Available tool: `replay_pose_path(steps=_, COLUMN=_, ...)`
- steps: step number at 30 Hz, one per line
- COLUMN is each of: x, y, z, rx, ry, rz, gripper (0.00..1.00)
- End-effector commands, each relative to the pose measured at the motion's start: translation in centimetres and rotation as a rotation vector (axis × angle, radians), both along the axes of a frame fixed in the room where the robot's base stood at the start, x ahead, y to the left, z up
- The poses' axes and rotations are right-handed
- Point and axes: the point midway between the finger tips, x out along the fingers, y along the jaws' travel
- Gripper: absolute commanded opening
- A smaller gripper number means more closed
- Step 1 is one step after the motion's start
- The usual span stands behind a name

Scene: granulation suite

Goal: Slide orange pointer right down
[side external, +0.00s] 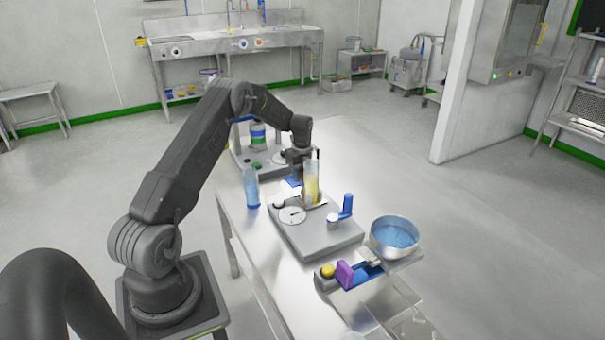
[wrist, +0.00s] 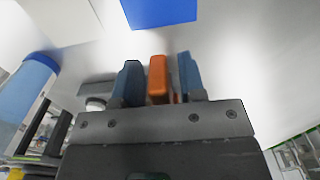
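The orange pointer (wrist: 157,78) is an upright orange block in the wrist view. It stands between the two blue-grey fingers of my gripper (wrist: 159,62), with a narrow gap showing on each side. My gripper is open around it and does not appear to touch it. In the side view my gripper (side external: 297,157) points down behind the clear cylinder, and the pointer there is mostly hidden or too small to make out. A flat blue square (wrist: 160,12) lies beyond the pointer in the wrist view.
A clear cylinder with yellow contents (side external: 312,182) stands on a grey dial unit (side external: 335,238) close to my gripper. A blue bottle (side external: 251,187) stands to the left. A steel bowl of blue material (side external: 395,236) is at the right. Bare table shows right of my gripper.

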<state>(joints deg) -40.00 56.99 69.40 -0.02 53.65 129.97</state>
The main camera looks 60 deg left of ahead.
Motion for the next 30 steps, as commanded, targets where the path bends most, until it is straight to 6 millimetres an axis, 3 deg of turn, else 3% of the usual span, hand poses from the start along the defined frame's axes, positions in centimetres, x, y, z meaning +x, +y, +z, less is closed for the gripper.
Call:
replay_pose_path(steps=8, x=0.0, y=0.0, z=0.2, rx=0.001, ry=-0.001, rz=-0.001, gripper=0.43)
replay_pose_path(steps=13, x=0.1, y=0.1, z=1.4, rx=0.002, ry=-0.002, rz=-0.001, gripper=0.43)
replay_pose_path(steps=24, x=0.1, y=0.0, z=9.2, rx=0.003, ry=-0.004, rz=0.000, gripper=0.43)
replay_pose_path(steps=30, x=0.1, y=0.0, z=12.5, rx=0.002, ry=-0.002, rz=0.000, gripper=0.43)
